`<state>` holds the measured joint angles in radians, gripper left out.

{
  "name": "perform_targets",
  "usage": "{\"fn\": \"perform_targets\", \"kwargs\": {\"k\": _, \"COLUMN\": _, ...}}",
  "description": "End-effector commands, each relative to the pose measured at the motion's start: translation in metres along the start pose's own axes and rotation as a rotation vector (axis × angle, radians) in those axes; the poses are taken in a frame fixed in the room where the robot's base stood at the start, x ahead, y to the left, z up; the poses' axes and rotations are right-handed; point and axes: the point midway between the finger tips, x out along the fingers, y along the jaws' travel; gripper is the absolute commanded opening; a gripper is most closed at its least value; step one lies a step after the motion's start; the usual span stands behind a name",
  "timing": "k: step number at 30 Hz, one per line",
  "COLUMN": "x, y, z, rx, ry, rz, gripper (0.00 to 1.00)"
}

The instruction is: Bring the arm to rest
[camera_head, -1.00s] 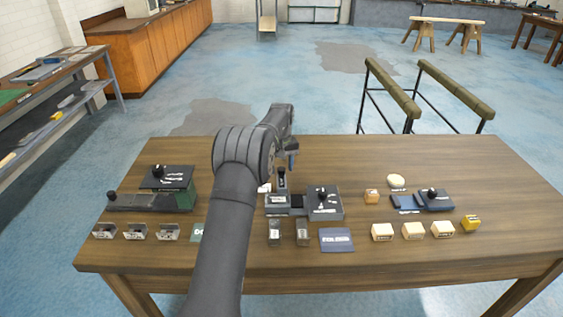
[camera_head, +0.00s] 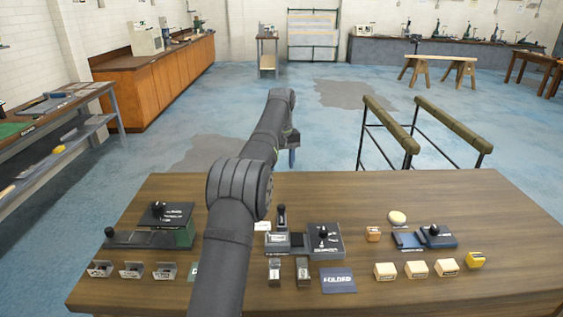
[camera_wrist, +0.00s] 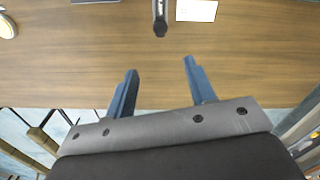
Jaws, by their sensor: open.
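My arm reaches up from the bottom of the head view, over the wooden table (camera_head: 420,200). My gripper (camera_head: 292,160) is held high, past the far edge of the table in the picture. In the wrist view my gripper (camera_wrist: 160,67) shows two blue fingers set wide apart, with nothing between them. Bare tabletop (camera_wrist: 160,85) lies below the fingers, and the table's edge crosses under them. The arm's lower part hides some of the table left of centre.
A dark device with a knob (camera_head: 150,239) is at left, a grey one (camera_head: 323,240) in the middle, a blue one (camera_head: 436,238) at right. Several pale blocks (camera_head: 417,268) and a blue card (camera_head: 338,281) lie in front. Two padded rails (camera_head: 390,122) stand behind the table.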

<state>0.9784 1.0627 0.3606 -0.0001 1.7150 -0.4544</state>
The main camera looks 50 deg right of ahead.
Motion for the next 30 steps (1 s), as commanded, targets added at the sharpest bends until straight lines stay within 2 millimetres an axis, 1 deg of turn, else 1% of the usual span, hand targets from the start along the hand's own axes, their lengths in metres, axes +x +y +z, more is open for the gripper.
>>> {"fn": "perform_targets", "kwargs": {"k": 4, "x": -0.003, "y": 0.000, "z": 0.000, "rx": 0.000, "ry": 0.001, "rz": 0.000, "gripper": 0.50}}
{"fn": "perform_targets", "kwargs": {"k": 21, "x": -0.001, "y": 0.000, "z": 0.000, "rx": 0.000, "ry": 0.000, "rz": 0.000, "gripper": 0.50}}
{"fn": "perform_targets", "kwargs": {"k": 23, "x": 0.003, "y": 0.000, "z": 0.000, "rx": 0.000, "ry": -0.002, "rz": -0.001, "gripper": 0.50}}
{"fn": "perform_targets", "kwargs": {"k": 26, "x": 0.015, "y": 0.000, "z": 0.000, "rx": 0.000, "ry": -0.003, "rz": -0.001, "gripper": 0.50}}
{"fn": "perform_targets", "kwargs": {"k": 30, "x": 0.040, "y": 0.000, "z": 0.001, "rx": 0.000, "ry": -0.004, "rz": -0.002, "gripper": 0.50}}
